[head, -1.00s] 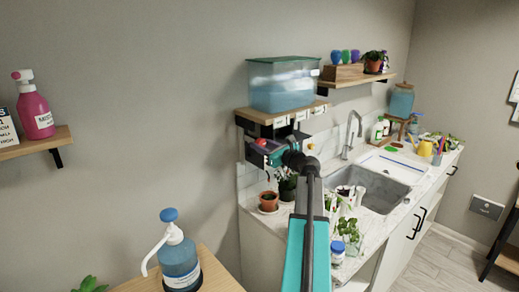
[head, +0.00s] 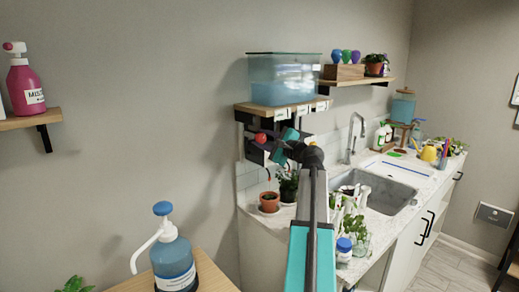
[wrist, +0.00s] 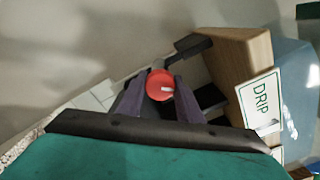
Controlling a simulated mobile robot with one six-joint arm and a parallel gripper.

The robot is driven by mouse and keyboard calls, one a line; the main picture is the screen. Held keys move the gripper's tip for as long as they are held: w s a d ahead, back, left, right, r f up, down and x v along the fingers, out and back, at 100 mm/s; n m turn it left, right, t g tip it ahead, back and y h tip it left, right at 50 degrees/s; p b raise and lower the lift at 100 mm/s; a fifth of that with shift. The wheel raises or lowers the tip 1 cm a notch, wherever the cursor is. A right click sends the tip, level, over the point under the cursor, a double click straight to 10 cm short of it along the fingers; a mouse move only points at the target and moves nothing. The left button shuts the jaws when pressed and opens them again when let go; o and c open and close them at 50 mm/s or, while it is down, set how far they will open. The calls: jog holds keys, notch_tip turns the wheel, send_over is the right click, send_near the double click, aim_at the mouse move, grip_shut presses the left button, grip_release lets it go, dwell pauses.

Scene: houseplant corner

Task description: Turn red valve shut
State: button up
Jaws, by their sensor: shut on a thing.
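The red valve (head: 261,138) is a small round red knob below the wooden shelf that bears the water tank, at the shelf's left end. In the wrist view the red valve (wrist: 160,85) sits between the two dark fingers of my gripper (wrist: 160,98), with a small white mark on its face. My gripper (head: 268,142) is shut on it. The valve's body and pipe behind the knob are mostly hidden by the fingers. A DRIP label (wrist: 260,104) is beside the valve, on the shelf edge.
The water tank (head: 283,78) stands on the wooden shelf (head: 262,114) just above my gripper. Below are a potted plant (head: 269,203) and the counter with a sink (head: 385,190). A blue pump bottle (head: 173,262) stands at the lower left. The wall left of the valve is bare.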

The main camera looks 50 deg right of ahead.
jog(key=n+b, duration=0.5)
jog(key=shift+w+b, duration=0.1)
jog(key=shift+b, duration=0.2)
jog(key=shift+r+n+b, duration=0.2)
jog(key=shift+n+b, duration=0.9)
jog(key=shift+r, duration=0.1)
jog(key=o, duration=1)
jog(key=shift+f, duration=0.2)
jog(key=shift+s, duration=0.3)
jog(key=s, duration=0.4)
jog(key=s+a, duration=0.1)
jog(key=s, duration=0.3)
jog(key=s+b, duration=0.1)
jog(key=s, duration=0.4)
jog(key=shift+a, duration=0.3)
